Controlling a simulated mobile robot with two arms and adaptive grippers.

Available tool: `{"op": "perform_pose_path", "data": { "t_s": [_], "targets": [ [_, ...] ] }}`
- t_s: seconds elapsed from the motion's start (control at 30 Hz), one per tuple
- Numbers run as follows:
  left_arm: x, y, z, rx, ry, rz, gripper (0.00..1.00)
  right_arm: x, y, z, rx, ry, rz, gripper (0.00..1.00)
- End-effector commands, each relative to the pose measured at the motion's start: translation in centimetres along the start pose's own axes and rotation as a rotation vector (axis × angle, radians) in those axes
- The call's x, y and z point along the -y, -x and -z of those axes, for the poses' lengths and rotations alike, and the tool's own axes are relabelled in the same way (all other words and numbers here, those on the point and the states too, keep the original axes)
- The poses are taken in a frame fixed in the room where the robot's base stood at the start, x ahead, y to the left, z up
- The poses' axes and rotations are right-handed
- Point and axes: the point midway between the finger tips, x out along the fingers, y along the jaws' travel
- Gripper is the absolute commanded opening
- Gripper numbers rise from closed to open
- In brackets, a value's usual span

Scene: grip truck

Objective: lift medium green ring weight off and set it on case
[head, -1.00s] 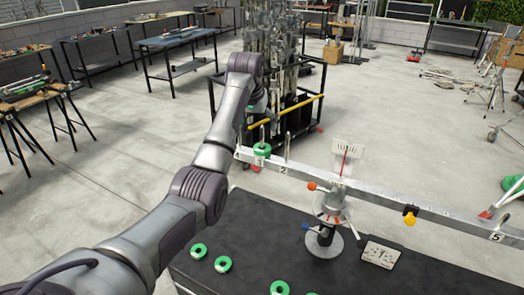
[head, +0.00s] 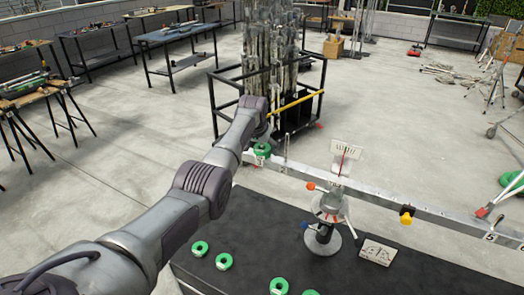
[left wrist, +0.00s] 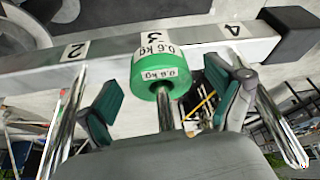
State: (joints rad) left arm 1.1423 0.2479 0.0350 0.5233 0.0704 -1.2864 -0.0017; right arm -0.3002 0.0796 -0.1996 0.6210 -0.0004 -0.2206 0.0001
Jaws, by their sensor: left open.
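The green ring weight (head: 262,150) sits on an upright peg near the left end of the silver balance beam (head: 375,202). In the left wrist view the ring (left wrist: 153,66) carries white 0.6 kg labels and stands by the mark 3, with the peg (left wrist: 165,112) through its hole. My left gripper (left wrist: 167,100) is open, its two dark green-padded fingers apart on either side of the peg and ring, with visible gaps. In the head view my left arm hides most of this gripper. The black case top (head: 275,235) lies below the beam. My right gripper is out of view.
Loose green rings (head: 200,249) lie on the case top's near left part. More upright pegs rise from the beam. A black rack (head: 268,95) stands behind.

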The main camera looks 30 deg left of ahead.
Motion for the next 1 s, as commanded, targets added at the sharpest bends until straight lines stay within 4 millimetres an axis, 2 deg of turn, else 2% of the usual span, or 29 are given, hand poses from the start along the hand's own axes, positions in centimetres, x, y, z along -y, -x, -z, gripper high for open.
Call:
{"op": "perform_pose_path", "data": {
  "t_s": [0.27,0.73,1.0],
  "targets": [
    [-0.02,-0.18,0.02,-0.001,0.0,0.0,0.93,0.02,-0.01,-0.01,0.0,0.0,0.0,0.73],
    [0.0,-0.17,0.01,-0.001,0.0,0.0,0.14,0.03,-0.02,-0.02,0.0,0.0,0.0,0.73],
    [0.01,0.1,0.25,-0.006,0.0,0.0,0.14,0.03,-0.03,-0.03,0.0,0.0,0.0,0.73]
  ]
}}
